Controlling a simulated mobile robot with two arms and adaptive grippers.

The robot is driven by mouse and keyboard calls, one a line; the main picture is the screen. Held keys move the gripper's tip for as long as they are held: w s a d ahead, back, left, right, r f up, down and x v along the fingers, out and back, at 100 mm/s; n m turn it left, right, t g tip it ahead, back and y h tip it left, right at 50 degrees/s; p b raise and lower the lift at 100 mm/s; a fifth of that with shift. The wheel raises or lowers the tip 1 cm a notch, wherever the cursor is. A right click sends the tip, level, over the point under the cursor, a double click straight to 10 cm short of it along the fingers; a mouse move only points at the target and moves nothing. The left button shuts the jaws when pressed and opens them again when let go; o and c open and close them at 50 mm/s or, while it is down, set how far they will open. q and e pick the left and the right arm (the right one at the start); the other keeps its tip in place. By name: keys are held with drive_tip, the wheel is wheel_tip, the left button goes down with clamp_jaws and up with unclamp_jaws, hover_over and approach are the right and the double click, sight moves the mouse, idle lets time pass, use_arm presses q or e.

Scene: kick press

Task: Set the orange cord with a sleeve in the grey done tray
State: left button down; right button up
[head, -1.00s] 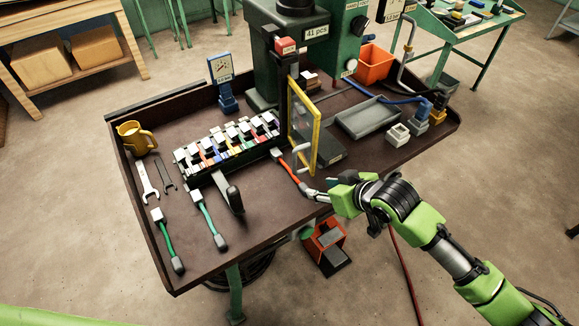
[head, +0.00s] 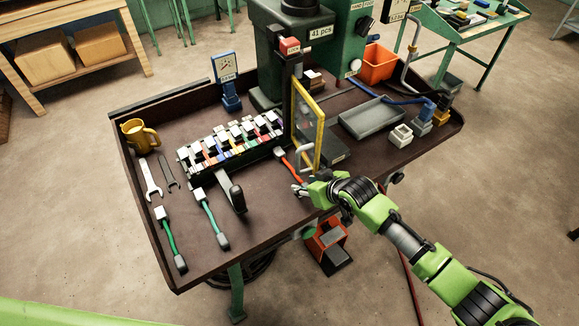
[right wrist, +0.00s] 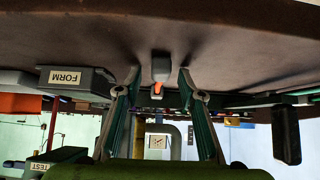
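The orange cord (head: 293,169) lies on the brown bench beside the yellow-framed guard. Its far end has a grey-white block (head: 279,152); my right gripper partly covers its near end in the head view. In the right wrist view, a grey end piece (right wrist: 160,66) with a bit of orange shows between the fingertips. My right gripper (head: 301,189) is open at this near end, and it also shows in the right wrist view (right wrist: 158,78) with a gap on both sides of the piece. The empty grey tray (head: 371,119) is at the bench's right. My left gripper is not in view.
The yellow-framed guard (head: 318,140) stands upright close to my right gripper. A rack of coloured parts (head: 230,143) and a black-handled lever (head: 237,198) are to the left. Two green cords (head: 170,240) lie front left. A small white block (head: 401,136) sits by the tray.

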drive_tip(key=shift+f, duration=0.1)
drive_tip(key=shift+w, duration=0.1)
clamp_jaws()
drive_tip(key=shift+r+p, duration=0.25)
drive_tip(key=shift+p, duration=0.1)
